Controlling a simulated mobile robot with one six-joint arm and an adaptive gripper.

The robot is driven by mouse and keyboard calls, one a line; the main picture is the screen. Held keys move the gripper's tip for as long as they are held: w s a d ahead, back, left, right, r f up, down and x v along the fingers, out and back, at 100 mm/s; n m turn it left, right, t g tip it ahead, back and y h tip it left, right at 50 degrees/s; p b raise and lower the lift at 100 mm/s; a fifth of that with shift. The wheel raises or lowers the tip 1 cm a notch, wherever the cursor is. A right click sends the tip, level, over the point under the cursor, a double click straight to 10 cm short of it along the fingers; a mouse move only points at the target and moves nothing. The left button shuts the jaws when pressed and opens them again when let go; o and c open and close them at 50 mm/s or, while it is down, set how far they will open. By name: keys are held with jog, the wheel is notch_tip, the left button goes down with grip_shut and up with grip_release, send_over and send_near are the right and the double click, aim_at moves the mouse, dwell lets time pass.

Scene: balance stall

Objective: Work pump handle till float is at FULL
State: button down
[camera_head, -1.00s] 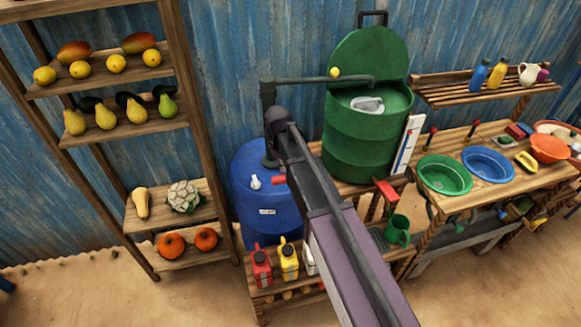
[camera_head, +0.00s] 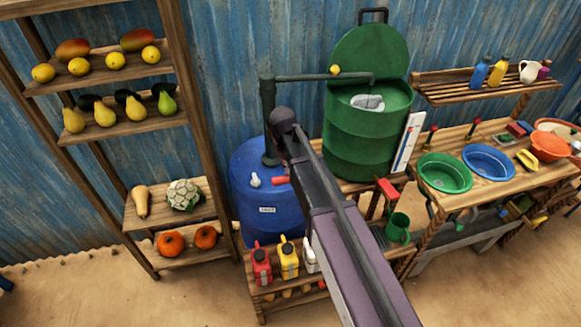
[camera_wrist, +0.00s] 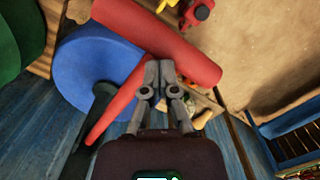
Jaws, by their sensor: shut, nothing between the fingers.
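The pump handle shows in the wrist view as a thick red grip (camera_wrist: 160,40) with a thinner red lever (camera_wrist: 112,105) beside it. In the head view only a short red end (camera_head: 281,180) shows left of my arm. My gripper (camera_wrist: 160,71) is shut and empty, its fingertips over the grip's near edge; I cannot tell whether they touch it. In the head view my arm hides my gripper. A white gauge board (camera_head: 408,142) with a blue strip stands at the right side of the green tank (camera_head: 365,138). The float and FULL mark are too small to read.
The blue drum (camera_head: 267,215) stands under the handle; it also shows in the wrist view (camera_wrist: 85,65). A dark pipe (camera_head: 318,78) runs above to the tank. Red and yellow jugs (camera_head: 288,262) stand low in front. A produce shelf (camera_head: 110,90) stands left.

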jog(key=shift+r+p, duration=0.45)
jog(key=shift+p, duration=0.1)
notch_tip(320, 180, up, 4)
jog(key=p, duration=0.4)
notch_tip(320, 180, up, 6)
jog(key=r+p, duration=0.1)
jog(key=p, duration=0.6)
jog(key=s+d+f+m+b, duration=0.5)
jog(key=s+d+f+b, duration=0.2)
jog(key=d+f+b, duration=0.2)
jog(key=s+d+f+m+y+b, duration=0.1)
jog(key=s+d+f+m+b, duration=0.5)
jog(key=d+f+b, duration=0.3)
jog(key=shift+s+d+f+t+b, duration=0.3)
jog(key=shift+s+d+f+b, duration=0.25)
jog(key=shift+d, duration=1.35)
jog(key=shift+s+r, duration=0.1)
jog(key=shift+s, duration=0.05)
dwell(0.6)
jog(key=shift+s+d+f, duration=0.1)
jog(key=shift+d+f, duration=0.05)
jog(key=shift+f, duration=0.05)
